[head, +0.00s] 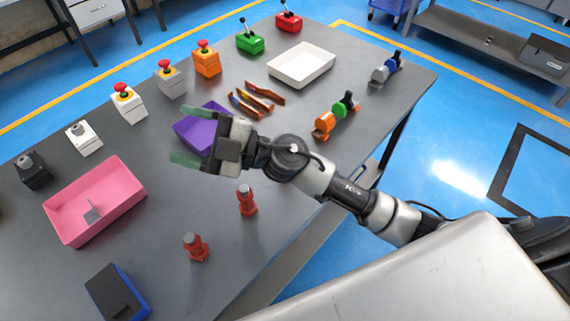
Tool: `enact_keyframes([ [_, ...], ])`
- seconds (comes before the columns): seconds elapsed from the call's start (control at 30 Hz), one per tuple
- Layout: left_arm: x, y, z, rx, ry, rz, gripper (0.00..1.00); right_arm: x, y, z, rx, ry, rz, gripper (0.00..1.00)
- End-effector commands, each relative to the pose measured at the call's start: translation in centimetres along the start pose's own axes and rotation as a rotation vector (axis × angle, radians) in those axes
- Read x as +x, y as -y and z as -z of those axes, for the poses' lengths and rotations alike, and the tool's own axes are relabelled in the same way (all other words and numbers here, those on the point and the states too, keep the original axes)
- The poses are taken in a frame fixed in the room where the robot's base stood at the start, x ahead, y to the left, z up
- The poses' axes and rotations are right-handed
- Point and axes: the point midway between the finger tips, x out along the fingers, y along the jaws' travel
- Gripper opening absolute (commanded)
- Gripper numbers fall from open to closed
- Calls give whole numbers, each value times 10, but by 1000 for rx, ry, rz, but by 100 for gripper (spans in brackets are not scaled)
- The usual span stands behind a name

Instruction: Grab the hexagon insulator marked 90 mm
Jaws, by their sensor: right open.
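Two red hexagon insulators stand upright on the dark grey table (240,274). One insulator (247,201) is below my right gripper in the picture; the other insulator (196,248) is lower and farther left. Their size markings are too small to read, so I cannot tell which is 90 mm. My right gripper (181,135) is open and empty, with greenish fingertips pointing left. It appears above the table in front of the purple tray (187,129), which it partly hides. It is apart from both insulators. My left gripper is out of view.
A pink tray (128,187) holding a small grey part is at left, with a blue-black box (117,293) below it. Switch boxes line the far edge. A white tray (302,65), orange-handled tools (250,103) and coloured cylindrical parts (336,115) occupy the right half.

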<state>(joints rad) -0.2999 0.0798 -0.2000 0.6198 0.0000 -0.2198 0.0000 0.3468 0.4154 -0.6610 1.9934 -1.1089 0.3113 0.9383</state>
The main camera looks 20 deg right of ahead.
Motion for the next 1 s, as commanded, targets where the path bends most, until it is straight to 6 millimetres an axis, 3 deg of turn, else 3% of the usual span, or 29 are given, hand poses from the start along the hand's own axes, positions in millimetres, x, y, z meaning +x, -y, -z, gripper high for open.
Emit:
enact_keyframes([
  [0.13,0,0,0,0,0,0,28,1,40,-13,-125,-56,475,72],
  [0.27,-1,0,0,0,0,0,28,-31,59,-51,-197,66,905,72],
  [0.37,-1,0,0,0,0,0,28,-70,48,-89,-231,269,1199,72],
  [0.5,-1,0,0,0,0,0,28,-125,8,-126,-240,614,1481,72],
  [0.6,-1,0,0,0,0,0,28,-152,-21,-138,-231,820,1582,72],
  [0.73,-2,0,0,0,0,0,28,-171,-41,-144,-219,963,1637,72],
  [1.0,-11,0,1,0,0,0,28,-187,-17,-166,-210,987,1648,72],
])
